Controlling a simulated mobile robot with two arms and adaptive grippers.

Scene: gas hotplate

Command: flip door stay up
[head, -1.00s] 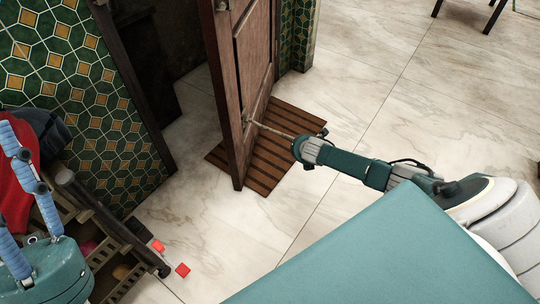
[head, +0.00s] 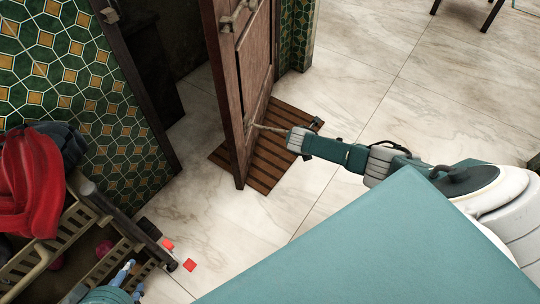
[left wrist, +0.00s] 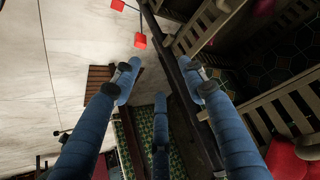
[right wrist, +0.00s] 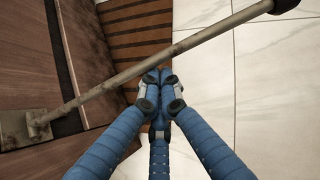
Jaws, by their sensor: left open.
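The door stay is a thin metal rod (head: 268,128) on a bracket low on the brown wooden door (head: 232,90). In the right wrist view the rod (right wrist: 120,78) runs slanting from its bracket (right wrist: 38,126) up to a dark end cap (right wrist: 284,5). My right gripper (right wrist: 160,92) has its fingertips together just below the rod in that view; contact cannot be told. In the head view its fingers are mostly hidden. My left gripper (head: 126,275) is at the bottom left, away from the door. Its fingers are spread and empty in the left wrist view (left wrist: 165,85).
A slatted brown mat (head: 280,150) lies beside the door. A wooden crate-like rack (head: 75,235) with red cloth (head: 40,175) stands at the left near my left gripper. Small red blocks (head: 189,265) lie by it.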

